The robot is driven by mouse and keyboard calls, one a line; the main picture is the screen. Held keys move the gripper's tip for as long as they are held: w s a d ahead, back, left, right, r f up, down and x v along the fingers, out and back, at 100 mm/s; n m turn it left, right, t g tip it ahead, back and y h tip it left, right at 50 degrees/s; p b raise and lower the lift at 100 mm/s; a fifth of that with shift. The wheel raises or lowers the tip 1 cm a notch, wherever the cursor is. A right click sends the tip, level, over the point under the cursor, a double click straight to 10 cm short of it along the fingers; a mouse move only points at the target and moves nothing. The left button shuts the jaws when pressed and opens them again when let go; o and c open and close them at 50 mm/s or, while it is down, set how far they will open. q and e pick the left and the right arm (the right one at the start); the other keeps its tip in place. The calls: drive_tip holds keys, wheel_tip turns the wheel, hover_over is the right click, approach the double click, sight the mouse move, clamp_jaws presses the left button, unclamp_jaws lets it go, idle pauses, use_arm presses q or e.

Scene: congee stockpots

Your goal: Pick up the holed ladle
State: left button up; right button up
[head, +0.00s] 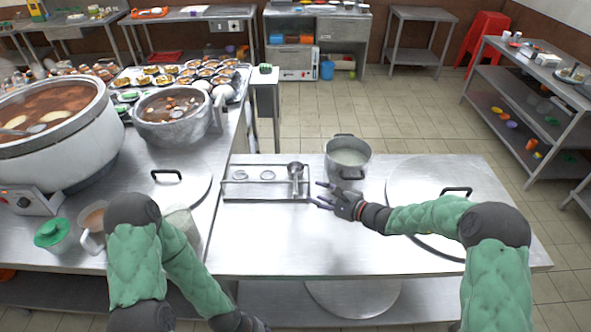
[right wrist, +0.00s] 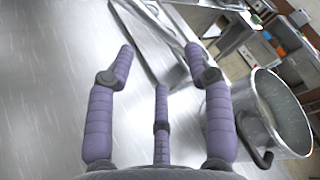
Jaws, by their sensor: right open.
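A metal ladle (head: 295,168) sits at the right end of a low steel rack (head: 262,196) on the middle table in the head view. Its round head is at the top; holes in it are too small to make out. My right gripper (head: 322,196) is just right of the rack and ladle, apart from them, with its fingers spread and empty. The right wrist view shows the open fingers (right wrist: 160,75) with nothing between them; shiny metal parts lie beyond their tips.
A steel pot (head: 348,158) of pale liquid stands close behind my right gripper; it also shows in the right wrist view (right wrist: 282,112). A large round lid (head: 408,190) lies at right, partly under my arm. The table front is clear. Large stockpots stand at left.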

sight(295, 187)
drive_tip(key=shift+s+a+b+x, duration=0.1)
drive_tip(key=shift+b+x, duration=0.2)
drive_tip(key=shift+x, duration=1.3)
drive_tip(key=shift+s+a+b+x, duration=0.1)
drive_tip(key=shift+b+x, duration=0.15)
drive_tip(key=shift+x, duration=1.35)
drive_tip(key=shift+s+a+b+x, duration=0.15)
drive_tip(key=shift+b+x, duration=0.15)
drive_tip(key=shift+x, duration=1.3)
drive_tip(key=shift+w+r, duration=0.1)
drive_tip(key=shift+d, duration=0.1)
clamp_jaws()
